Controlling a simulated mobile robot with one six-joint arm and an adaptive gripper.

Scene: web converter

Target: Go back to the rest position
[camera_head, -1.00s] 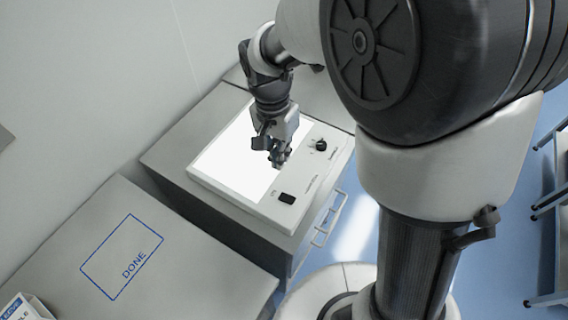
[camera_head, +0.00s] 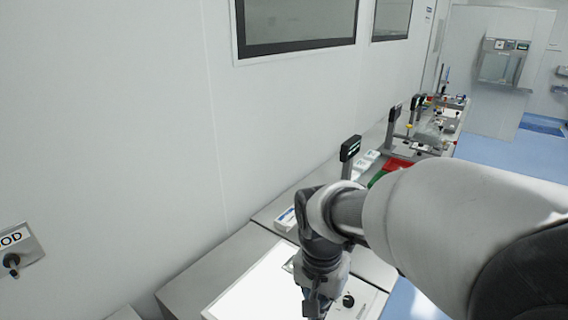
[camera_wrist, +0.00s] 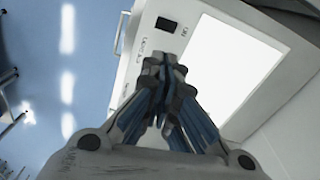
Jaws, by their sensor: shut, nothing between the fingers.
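My gripper (camera_wrist: 165,70) is shut and empty in the wrist view, its fingertips together. Below it is a white light box with a bright lit panel (camera_wrist: 235,65) and a black switch (camera_wrist: 166,25).
Benches run along the wall to the back right with a display on a post (camera_head: 350,149), a red tray (camera_head: 398,164) and small white boxes. A wall panel (camera_head: 17,250) with a knob is at the left. Blue floor (camera_wrist: 60,60) lies beside the light box.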

